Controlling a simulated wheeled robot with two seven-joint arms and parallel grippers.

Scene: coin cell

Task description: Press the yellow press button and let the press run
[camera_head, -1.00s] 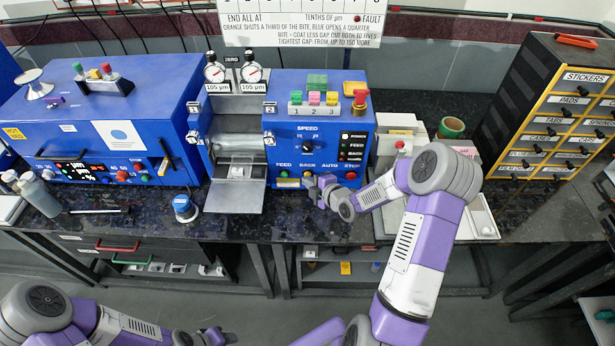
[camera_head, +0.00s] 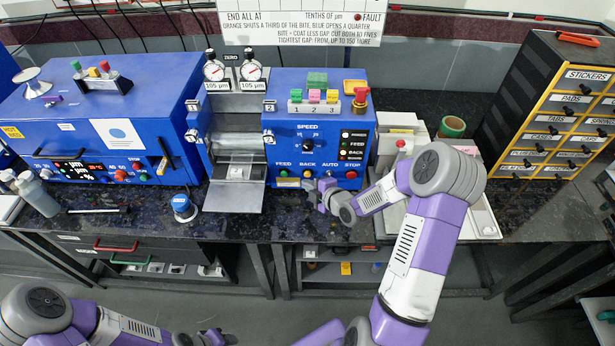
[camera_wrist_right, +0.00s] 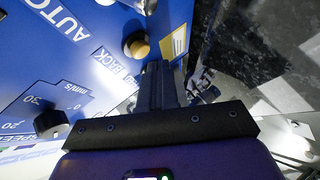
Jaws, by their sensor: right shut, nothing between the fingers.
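The blue press (camera_head: 290,130) stands on the dark bench. Its front has a row of buttons marked FEED, BACK, AUTO and STOP. The yellow button (camera_head: 308,174) is under the BACK label; in the right wrist view it is a yellow-orange knob (camera_wrist_right: 137,46). My right gripper (camera_head: 311,187) is shut and empty, just below and in front of this button. In the wrist view its dark fingers (camera_wrist_right: 157,72) end beside the button's lower edge; I cannot tell whether they touch. My left gripper (camera_head: 205,338) is at the bottom edge, partly cut off, its jaws unclear.
A metal tray (camera_head: 228,198) with a small pale piece juts from the press. A red knob (camera_head: 361,97) stands on its top right. A blue-capped jar (camera_head: 182,205) stands left of the tray. Drawers (camera_head: 560,110) stand at the right.

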